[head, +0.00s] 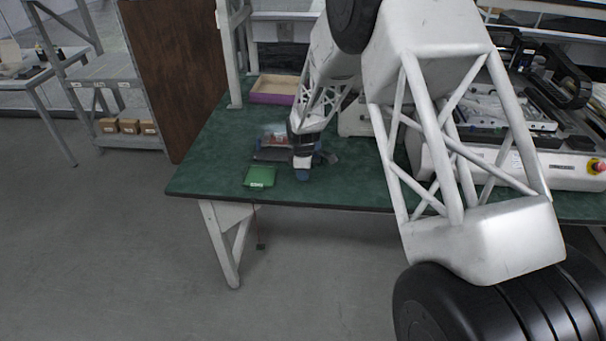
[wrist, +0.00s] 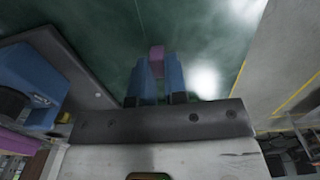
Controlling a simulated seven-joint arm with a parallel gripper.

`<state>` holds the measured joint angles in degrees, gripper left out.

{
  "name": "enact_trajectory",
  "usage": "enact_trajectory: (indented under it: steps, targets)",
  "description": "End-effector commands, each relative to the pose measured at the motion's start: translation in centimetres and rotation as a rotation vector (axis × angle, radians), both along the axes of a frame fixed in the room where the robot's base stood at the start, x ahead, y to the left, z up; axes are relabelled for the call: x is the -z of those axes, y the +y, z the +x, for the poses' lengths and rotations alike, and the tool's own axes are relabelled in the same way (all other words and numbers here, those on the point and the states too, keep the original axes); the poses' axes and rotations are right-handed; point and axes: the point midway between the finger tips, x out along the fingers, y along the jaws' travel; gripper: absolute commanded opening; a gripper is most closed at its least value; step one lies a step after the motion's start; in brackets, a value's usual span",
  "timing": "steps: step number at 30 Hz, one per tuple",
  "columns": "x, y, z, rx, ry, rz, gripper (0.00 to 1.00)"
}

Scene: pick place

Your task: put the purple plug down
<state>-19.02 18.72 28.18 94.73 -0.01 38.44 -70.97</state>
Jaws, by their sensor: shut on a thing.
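The purple plug (wrist: 157,60) shows in the wrist view between the tips of my gripper's two blue fingers (wrist: 158,75). My gripper is shut on it, and the plug's end sticks out a little past the fingertips. Behind it is the green table top (wrist: 110,45). In the head view my gripper (head: 302,173) is low over the front part of the green table (head: 215,165), pointing down. The plug cannot be made out there. I cannot tell whether the plug touches the table.
A purple-sided tray (head: 275,90) stands farther back, and a white machine (head: 570,165) on the right. A blue object (wrist: 28,78) is left in the wrist view.

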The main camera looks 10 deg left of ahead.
Motion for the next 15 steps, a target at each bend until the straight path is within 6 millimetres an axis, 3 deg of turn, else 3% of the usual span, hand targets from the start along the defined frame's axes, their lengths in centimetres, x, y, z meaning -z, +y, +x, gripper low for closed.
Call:
enact_trajectory:
  steps: [15]
  targets:
    - [0.79,0.01,0.03,0.0,-0.001,0.0,0.0]
